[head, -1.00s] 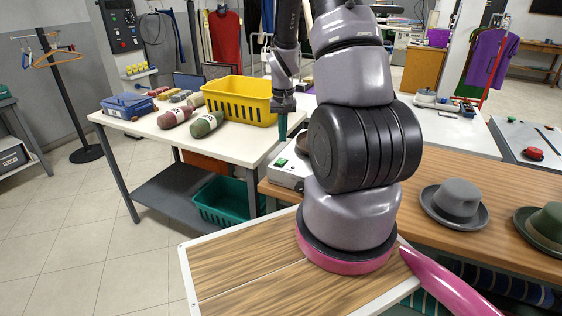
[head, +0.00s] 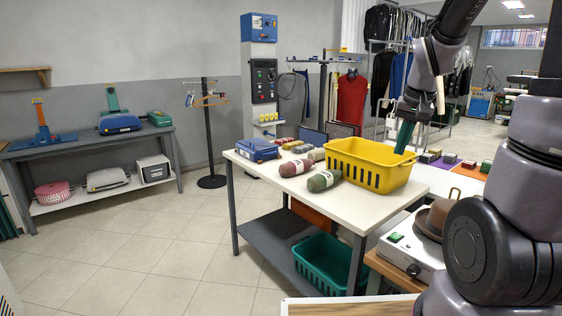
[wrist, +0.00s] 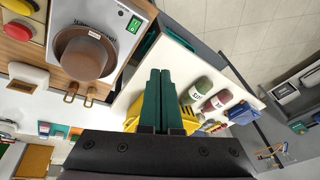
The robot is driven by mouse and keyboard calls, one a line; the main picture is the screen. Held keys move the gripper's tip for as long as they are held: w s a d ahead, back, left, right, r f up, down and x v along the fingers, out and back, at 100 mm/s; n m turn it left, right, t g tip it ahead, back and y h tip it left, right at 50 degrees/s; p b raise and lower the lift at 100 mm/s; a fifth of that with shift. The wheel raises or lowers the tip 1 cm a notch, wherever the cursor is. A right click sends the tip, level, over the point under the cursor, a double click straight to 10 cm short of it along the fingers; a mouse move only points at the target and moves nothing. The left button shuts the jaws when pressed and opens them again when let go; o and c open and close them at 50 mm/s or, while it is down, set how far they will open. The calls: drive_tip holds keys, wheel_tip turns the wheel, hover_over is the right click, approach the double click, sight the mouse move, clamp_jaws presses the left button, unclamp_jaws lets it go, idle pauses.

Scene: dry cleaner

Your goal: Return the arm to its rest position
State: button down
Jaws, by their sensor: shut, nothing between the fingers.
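My gripper (head: 404,138) has green fingers that are shut with nothing between them. In the head view it hangs from my raised arm at the right, in front of or above the right end of a yellow basket (head: 352,177). In the wrist view the shut fingers (wrist: 160,100) point over the white table, with parts of the yellow basket (wrist: 187,120) showing beside and behind them. My arm is bent, with its upper part cut off by the top edge of the head view.
The white table (head: 272,190) holds wrapped rolls (head: 323,181) and a blue case (head: 257,149). A white device with a brown hat (head: 432,218) stands near my arm. A green crate (head: 325,265) sits below. The tiled floor (head: 150,240) at left is clear.

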drive_tip(key=s+a+r+t+y, duration=0.1)
drive_tip(key=s+a+r+t, duration=0.2)
drive_tip(key=s+r, duration=0.9)
drive_tip(key=s+a, duration=0.2)
drive_tip(key=a, duration=0.1)
drive_tip(key=shift+s+a+r+t+y, duration=0.3)
drive_tip(key=shift+s+t, duration=0.05)
drive_tip(key=shift+t, duration=0.05)
